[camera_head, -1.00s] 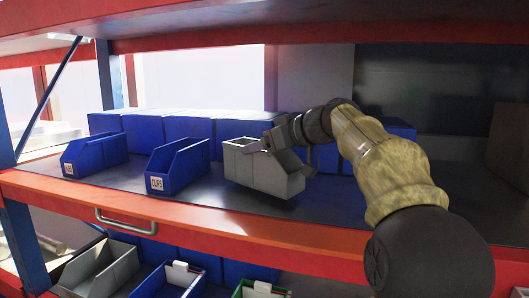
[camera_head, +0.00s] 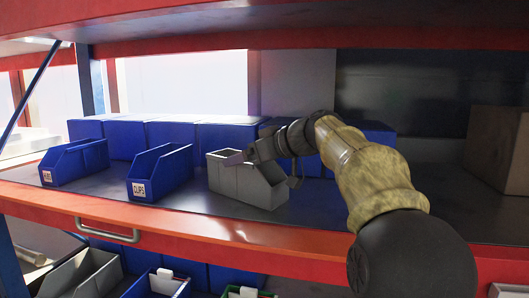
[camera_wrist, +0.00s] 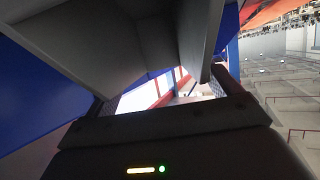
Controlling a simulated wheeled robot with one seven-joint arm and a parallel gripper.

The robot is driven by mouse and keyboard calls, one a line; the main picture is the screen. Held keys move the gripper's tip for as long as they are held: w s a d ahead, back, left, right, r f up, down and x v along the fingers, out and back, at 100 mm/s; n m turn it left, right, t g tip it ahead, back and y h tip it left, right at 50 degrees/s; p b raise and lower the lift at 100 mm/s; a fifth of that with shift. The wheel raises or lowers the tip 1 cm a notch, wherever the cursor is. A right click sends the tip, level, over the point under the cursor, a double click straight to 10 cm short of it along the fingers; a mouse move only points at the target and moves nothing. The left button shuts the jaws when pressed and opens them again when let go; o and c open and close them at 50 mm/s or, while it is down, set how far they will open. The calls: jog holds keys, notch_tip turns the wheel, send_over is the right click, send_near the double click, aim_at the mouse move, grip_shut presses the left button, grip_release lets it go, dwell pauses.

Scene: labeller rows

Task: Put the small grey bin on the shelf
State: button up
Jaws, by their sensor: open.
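The small grey bin (camera_head: 247,186) stands upright on the dark deck of the shelf (camera_head: 318,214), to the right of two blue bins. It appears to rest on the deck. My gripper (camera_head: 258,160) is open at the bin's upper rim, reaching in from the right. One fingertip shows over the bin's opening; I cannot tell whether either finger touches it. In the wrist view, grey bin walls (camera_wrist: 150,45) fill the upper middle, close to the fingers.
Labelled blue bins (camera_head: 160,174) and (camera_head: 74,163) stand left of the grey bin. A row of blue boxes (camera_head: 170,138) is behind. A brown box (camera_head: 497,150) stands far right. An upper shelf (camera_head: 300,38) hangs overhead.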

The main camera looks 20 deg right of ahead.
jog(key=b+v, duration=0.4)
jog(key=v, duration=0.7)
jog(key=shift+s, duration=0.25)
jog(key=shift+w, duration=0.1)
